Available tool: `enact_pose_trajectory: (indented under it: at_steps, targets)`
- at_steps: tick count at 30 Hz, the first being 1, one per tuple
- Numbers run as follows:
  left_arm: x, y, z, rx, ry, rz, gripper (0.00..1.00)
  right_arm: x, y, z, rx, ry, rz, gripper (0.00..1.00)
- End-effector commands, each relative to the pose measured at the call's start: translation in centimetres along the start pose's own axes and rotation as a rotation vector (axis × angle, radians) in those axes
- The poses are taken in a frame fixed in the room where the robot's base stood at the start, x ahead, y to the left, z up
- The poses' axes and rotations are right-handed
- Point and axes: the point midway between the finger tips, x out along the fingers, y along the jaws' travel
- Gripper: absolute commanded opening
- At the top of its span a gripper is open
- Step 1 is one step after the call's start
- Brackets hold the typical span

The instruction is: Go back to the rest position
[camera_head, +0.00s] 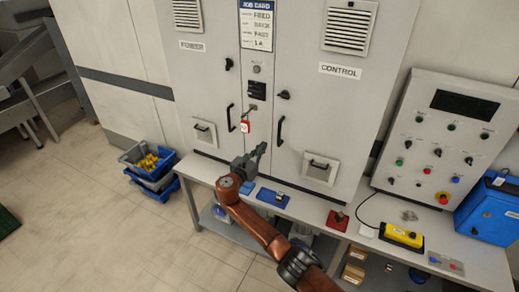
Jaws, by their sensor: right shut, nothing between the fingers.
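My right arm reaches in from the bottom edge, with orange-brown links and dark joints. My right gripper (259,152) is at its far end, in front of the grey cabinet's lower doors and above the narrow bench. Its fingers are shut with nothing between them. From this angle I cannot tell whether it touches the cabinet. My left gripper and left arm are not in view.
The grey cabinet (300,90) has handles and a red tag (245,126). The bench (320,205) carries blue mats, a red block (337,220) and a yellow box (402,236). A control panel (440,140) and blue case (490,210) stand right. Crates (155,190) sit on the floor left.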

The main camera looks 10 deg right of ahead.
Motion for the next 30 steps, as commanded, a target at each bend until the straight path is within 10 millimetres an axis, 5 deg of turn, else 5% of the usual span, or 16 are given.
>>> enact_pose_trajectory:
  at_steps: [10, 14, 17, 22, 30]
  targets:
    - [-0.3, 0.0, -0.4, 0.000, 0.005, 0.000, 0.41, -2.3, 0.1, -0.3, 0.000, 0.003, 0.003, 0.00]
    - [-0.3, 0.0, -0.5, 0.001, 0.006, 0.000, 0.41, -1.8, -0.5, -3.2, 0.018, 0.049, 0.008, 0.00]
    - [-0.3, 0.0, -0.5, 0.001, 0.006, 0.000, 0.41, -1.3, -1.8, -8.5, 0.061, 0.133, 0.014, 0.00]
    - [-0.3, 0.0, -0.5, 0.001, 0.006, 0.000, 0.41, -1.2, -5.3, -20.2, 0.181, 0.325, 0.003, 0.00]
    - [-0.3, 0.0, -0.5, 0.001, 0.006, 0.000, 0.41, -4.5, -13.0, -38.2, 0.416, 0.619, -0.098, 0.00]
